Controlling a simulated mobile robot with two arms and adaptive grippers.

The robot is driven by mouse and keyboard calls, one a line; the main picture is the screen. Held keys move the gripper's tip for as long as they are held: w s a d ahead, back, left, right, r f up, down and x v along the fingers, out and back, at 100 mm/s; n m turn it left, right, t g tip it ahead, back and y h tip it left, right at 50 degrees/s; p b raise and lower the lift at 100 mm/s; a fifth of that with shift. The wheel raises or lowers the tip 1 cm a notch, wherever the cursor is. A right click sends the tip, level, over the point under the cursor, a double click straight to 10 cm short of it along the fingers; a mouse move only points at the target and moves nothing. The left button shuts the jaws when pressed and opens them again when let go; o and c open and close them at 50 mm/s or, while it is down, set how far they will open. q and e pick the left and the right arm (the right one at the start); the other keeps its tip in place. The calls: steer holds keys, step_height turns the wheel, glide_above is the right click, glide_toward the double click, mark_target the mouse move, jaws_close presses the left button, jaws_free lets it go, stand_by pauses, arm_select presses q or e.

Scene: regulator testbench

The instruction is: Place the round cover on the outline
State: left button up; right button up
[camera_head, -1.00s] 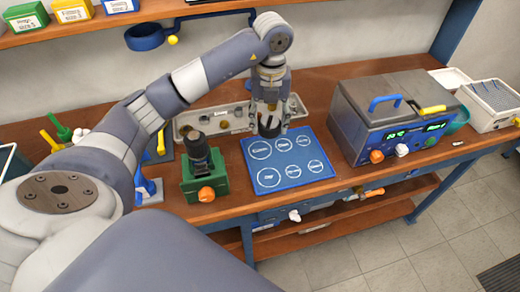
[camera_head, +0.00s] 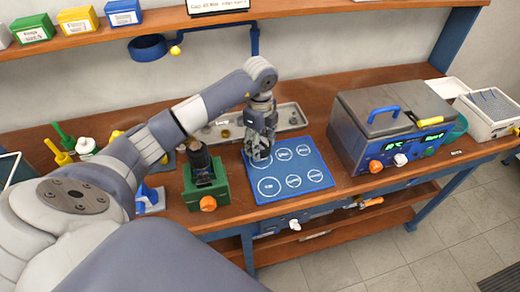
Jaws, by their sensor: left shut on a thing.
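A blue mat (camera_head: 289,168) with several white round outlines lies on the bench. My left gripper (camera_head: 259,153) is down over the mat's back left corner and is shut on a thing. That thing is mostly hidden by the fingers, so I cannot tell its full shape or whether it touches the mat. The back left outline is largely covered by the gripper. The front left outline (camera_head: 269,187) and the other outlines in view are empty. My right gripper is not in view.
A green block with a dark cylinder (camera_head: 203,172) and orange knob stands left of the mat. A grey metal tray (camera_head: 290,117) lies behind. A grey-blue instrument box (camera_head: 385,118) stands right. A wooden shelf with small bins (camera_head: 78,20) runs above.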

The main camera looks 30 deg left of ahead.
arm_select(q)
step_height(320, 180, down, 3)
steer(key=shift+d+p, duration=0.1)
steer(key=shift+p, duration=0.35)
steer(key=shift+f, duration=0.4)
steer(key=shift+f, duration=0.1)
steer(key=shift+f, duration=0.15)
steer(key=o, duration=1)
steer(key=shift+o, duration=0.2)
